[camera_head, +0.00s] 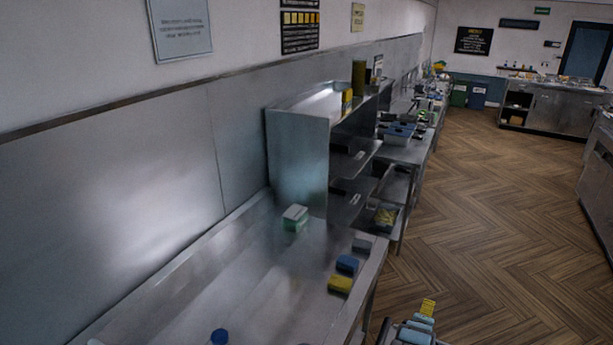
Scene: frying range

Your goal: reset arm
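I see no part that I can make out as my gripper in the head view. A grey and light-blue object with a yellow top (418,325) is cut off by the bottom edge at the right. I cannot tell what it is.
A long steel counter (240,285) runs along the left wall. On it are a green-and-white block (295,217), a grey block (362,244), a blue block (347,264), a yellow block (340,284) and a blue cap (219,336). Steel shelves (298,160) stand beyond. The wooden floor (500,210) is clear.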

